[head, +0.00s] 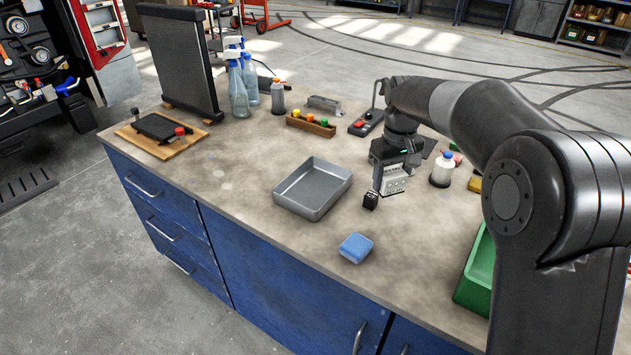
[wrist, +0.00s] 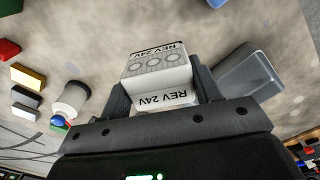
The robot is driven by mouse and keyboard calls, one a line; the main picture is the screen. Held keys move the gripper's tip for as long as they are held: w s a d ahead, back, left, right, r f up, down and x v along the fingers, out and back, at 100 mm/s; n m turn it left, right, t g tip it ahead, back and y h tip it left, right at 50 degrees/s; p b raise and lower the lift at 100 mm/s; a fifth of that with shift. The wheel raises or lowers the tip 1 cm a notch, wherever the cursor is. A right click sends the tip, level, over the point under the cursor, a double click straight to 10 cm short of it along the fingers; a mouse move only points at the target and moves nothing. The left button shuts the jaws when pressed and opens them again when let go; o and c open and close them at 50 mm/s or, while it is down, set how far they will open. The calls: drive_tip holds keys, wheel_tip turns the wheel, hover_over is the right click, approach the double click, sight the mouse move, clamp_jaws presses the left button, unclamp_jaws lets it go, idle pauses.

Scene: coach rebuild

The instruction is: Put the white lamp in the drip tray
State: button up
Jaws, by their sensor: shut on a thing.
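The white lamp (head: 394,184) is a small white block marked "REV 24V", with round marks on one face in the wrist view (wrist: 160,68). My gripper (wrist: 162,92) is shut on it, with one dark finger on each side. In the head view my gripper (head: 391,187) is over the bench, right of the drip tray. I cannot tell whether the lamp touches the bench. The drip tray (head: 291,203) is a shallow grey metal tray, empty, on the bench. Part of it shows right of my gripper in the wrist view (wrist: 262,72).
A blue block (head: 356,248) lies in front of the tray. A green bin (head: 478,275) is at the right edge. A white bottle (head: 442,168) stands right of the gripper. A wooden rack (head: 311,125) and spray bottles (head: 238,90) stand behind the tray.

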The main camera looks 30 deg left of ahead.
drive_tip(key=a+n, duration=0.7)
hover_over(317, 201)
wheel_tip(317, 201, down, 6)
drive_tip(key=shift+d+f, duration=0.1)
drive_tip(key=shift+f, duration=2.05)
drive_tip(key=shift+f, duration=0.2)
drive_tip(key=o, duration=1)
drive_tip(key=shift+o, duration=0.2)
